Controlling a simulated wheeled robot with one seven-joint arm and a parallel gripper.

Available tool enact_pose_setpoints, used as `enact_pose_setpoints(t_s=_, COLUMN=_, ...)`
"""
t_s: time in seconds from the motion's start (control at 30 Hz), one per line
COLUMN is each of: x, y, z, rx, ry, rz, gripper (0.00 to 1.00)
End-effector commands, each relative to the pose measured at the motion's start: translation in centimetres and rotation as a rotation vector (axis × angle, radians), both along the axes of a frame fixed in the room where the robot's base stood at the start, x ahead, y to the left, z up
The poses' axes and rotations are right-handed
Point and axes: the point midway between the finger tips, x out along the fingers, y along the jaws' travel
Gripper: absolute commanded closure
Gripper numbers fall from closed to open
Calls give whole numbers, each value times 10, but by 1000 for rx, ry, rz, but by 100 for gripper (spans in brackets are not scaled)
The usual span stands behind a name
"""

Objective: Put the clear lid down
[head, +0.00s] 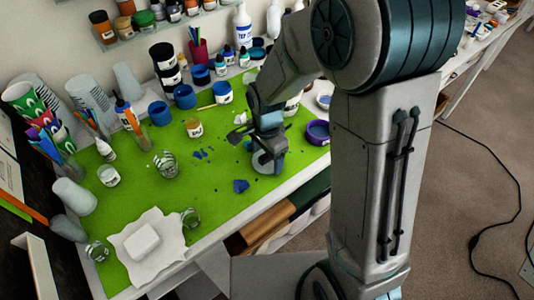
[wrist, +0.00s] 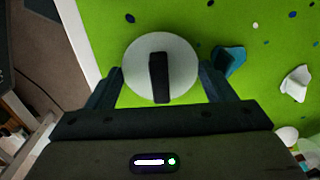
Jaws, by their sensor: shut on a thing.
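My gripper (wrist: 160,80) is shut on the clear lid (wrist: 135,70), a pale round disc with a dark bar across its middle. One finger is on each side of it in the wrist view. In the head view my gripper (head: 267,158) is over the front part of the green mat, near its right end, and hides much of the lid. I cannot tell whether the lid touches the mat. A blue piece (wrist: 229,62) lies on the mat just right of the lid in the wrist view.
The green mat (head: 225,185) covers the table, with blue spots on it. Another blue piece (head: 240,186) lies left of my gripper. Blue cups (head: 185,97) stand behind. The mat's front middle is fairly clear.

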Motion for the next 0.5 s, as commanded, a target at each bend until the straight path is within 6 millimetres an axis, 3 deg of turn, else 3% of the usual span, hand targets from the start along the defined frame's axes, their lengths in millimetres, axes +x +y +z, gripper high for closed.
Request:
enact_pose_setpoints(t_s=0.43, x=0, y=0, z=-9, rx=0, ry=0, rz=1, gripper=45)
enact_pose_setpoints(t_s=0.47, x=0, y=0, z=-8, rx=1, ry=-1, rz=1, gripper=18)
enact_pose_setpoints(t_s=0.5, x=0, y=0, z=-7, rx=0, ry=0, rz=1, gripper=15)
